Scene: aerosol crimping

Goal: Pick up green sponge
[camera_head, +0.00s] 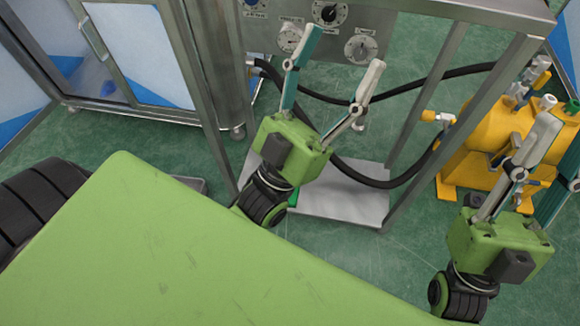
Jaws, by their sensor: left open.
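A small bright green patch (293,197) shows on the low metal shelf, mostly hidden behind my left gripper. It may be the green sponge; too little shows to be sure. My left gripper (339,62) is open and empty, its fingers spread in front of the machine's control panel. Its green body lies between the camera and the green patch. My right gripper (560,150) is at the right edge, in front of the yellow machine. Its fingers are apart with nothing seen between them, and one is partly cut off by the frame.
The metal shelf (345,205) sits low inside a steel frame with upright legs. A control panel (345,35) with dials is above it, and black hoses (400,180) cross the frame. A yellow machine (480,135) stands at right. Green floor (350,255) is open in front.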

